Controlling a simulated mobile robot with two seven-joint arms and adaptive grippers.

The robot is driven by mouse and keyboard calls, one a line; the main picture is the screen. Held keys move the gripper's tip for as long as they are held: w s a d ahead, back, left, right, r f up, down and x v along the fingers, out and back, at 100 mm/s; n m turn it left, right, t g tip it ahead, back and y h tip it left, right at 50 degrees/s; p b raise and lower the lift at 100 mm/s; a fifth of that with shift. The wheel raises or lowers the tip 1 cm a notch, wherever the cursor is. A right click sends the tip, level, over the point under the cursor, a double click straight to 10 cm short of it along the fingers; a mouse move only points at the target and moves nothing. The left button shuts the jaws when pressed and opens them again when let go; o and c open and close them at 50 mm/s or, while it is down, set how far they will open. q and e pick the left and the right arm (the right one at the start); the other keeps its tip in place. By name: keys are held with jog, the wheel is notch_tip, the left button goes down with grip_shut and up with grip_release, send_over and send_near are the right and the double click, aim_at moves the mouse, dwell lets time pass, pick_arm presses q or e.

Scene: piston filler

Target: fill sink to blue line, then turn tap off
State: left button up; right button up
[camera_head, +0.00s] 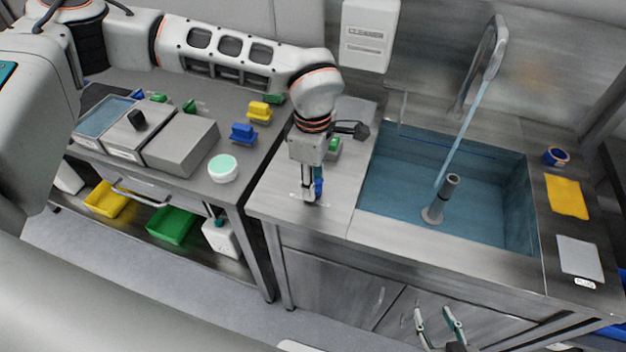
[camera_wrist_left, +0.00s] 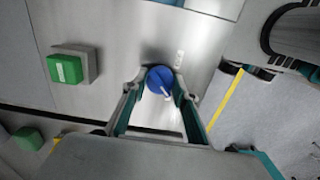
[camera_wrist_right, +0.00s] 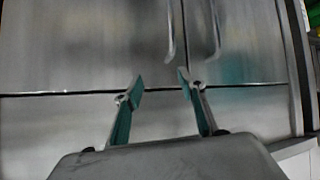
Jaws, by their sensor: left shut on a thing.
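The sink (camera_head: 532,210) holds water, which a stream (camera_head: 465,130) from the tall curved tap (camera_head: 497,45) is running into. A grey standpipe (camera_head: 447,190) stands in it. My left gripper (camera_head: 312,192) is shut on a blue knob (camera_wrist_left: 160,78) on the counter left of the sink; the knob also shows in the head view (camera_head: 319,186), partly hidden by the fingers. My right gripper (camera_head: 433,313) is open and empty, low in front of the cabinet doors; its spread fingers show in the right wrist view (camera_wrist_right: 160,80).
A green button (camera_wrist_left: 65,68) on a grey box sits near the knob. A yellow cloth (camera_head: 567,196), a blue tape roll (camera_head: 557,156) and a grey pad (camera_head: 579,257) lie right of the sink. The left bench holds grey boxes (camera_head: 181,145) and a round green-topped tub (camera_head: 223,168).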

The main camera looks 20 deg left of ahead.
pick_arm(q)
jog(key=shift+w+r, duration=0.1)
jog(key=o, duration=1.1)
notch_tip(320, 180, up, 12)
dwell(0.4)
